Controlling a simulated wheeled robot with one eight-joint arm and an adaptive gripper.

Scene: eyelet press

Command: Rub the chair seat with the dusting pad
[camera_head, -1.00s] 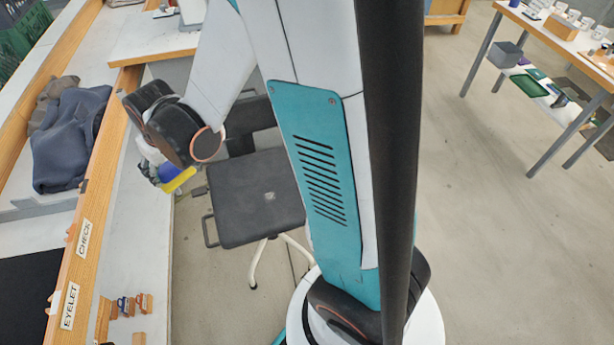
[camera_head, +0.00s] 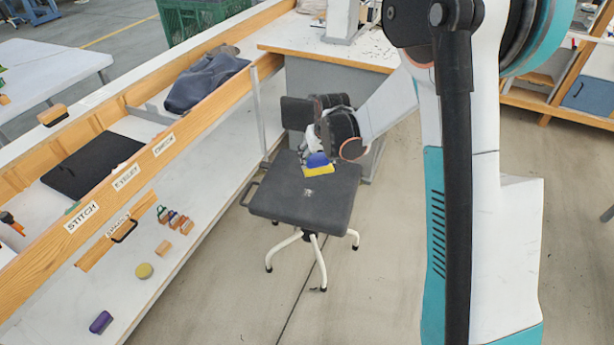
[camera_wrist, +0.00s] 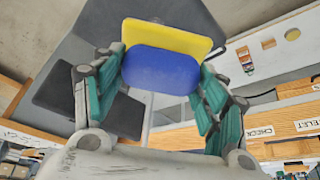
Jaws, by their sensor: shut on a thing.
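The chair (camera_head: 335,222) stands in the middle of the head view, its dark grey square seat (camera_head: 290,200) facing up with a small pale mark on it. The dusting pad (camera_head: 318,171) has a blue block on a yellow face and appears over the rear part of the seat. I cannot tell whether it touches the seat. My gripper (camera_head: 308,152) is shut on the pad, largely hidden behind my wrist in the head view. In the wrist view the teal fingers of my gripper (camera_wrist: 160,68) grip the blue block of the pad (camera_wrist: 165,40), with dark seat behind it.
The chair's backrest (camera_head: 296,112) rises behind the seat, close to my wrist. A long wood-edged bench (camera_head: 150,165) with labels runs along the left. A grey-sided table (camera_head: 335,80) stands behind the chair. The floor to the chair's front and right is clear.

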